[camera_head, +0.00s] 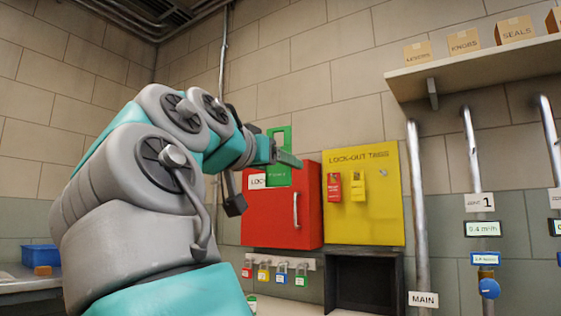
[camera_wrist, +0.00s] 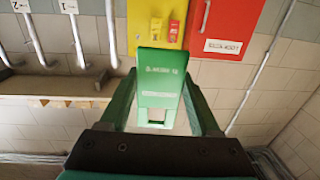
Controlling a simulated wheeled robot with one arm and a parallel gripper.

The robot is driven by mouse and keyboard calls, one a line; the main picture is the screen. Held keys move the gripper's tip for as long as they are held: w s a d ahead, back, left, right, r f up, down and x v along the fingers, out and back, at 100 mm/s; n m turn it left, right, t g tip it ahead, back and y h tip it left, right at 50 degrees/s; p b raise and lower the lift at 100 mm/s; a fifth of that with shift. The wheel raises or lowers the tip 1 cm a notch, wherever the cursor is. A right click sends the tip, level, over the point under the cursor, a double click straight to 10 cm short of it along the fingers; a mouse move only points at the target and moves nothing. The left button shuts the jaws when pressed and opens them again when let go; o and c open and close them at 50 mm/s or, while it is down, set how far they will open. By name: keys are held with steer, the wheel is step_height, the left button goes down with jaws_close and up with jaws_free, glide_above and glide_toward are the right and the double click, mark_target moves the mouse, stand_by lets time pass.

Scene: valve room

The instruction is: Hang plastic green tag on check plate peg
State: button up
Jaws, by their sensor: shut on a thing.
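The green tag (camera_head: 279,175) is a flat plate with a slot at one end. My gripper (camera_head: 280,152) is shut on it and holds it up in front of the red cabinet. In the wrist view the tag (camera_wrist: 160,92) sits between the two green fingers, its printed face showing. No peg marked as the check plate peg can be made out. The yellow lock-out tags board (camera_head: 372,225) carries a red tag (camera_head: 334,187) and a yellow tag (camera_head: 358,184), with a small bare peg (camera_head: 383,172) to their right.
The red cabinet (camera_head: 309,222) stands left of the board, with padlocks (camera_head: 281,273) below it. A dark open box (camera_head: 365,282) is under the board. Pipes (camera_head: 417,190) and a shelf (camera_head: 470,66) with boxes are at the right. A blue bin (camera_head: 40,255) is at the left.

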steer(key=shift+w+a+f, duration=0.25)
steer(key=shift+a, duration=0.15)
steer(key=shift+a+r+y, duration=0.15)
steer(key=shift+a+y, duration=0.05)
steer(key=shift+y, duration=0.1)
steer(key=shift+w+a, duration=0.1)
steer(key=shift+a, duration=0.1)
steer(key=shift+w+f, duration=0.1)
steer(key=shift+f, duration=0.1)
steer(key=shift+w, duration=0.1)
steer(key=shift+w+a+f+n+t, duration=0.15)
steer(key=shift+w+a+n+t, duration=0.2)
steer(key=shift+a, duration=0.1)
steer(key=shift+w+a+f, duration=0.1)
steer(key=shift+w+a, duration=0.05)
stand_by(0.4)
steer(key=shift+w+a+f+n+y, duration=0.15)
steer(key=shift+w+a+f+y, duration=0.1)
steer(key=shift+w+a, duration=0.2)
steer(key=shift+w+a+f+n+y, duration=0.1)
steer(key=shift+w+a+f+y, duration=0.15)
steer(key=shift+w, duration=0.25)
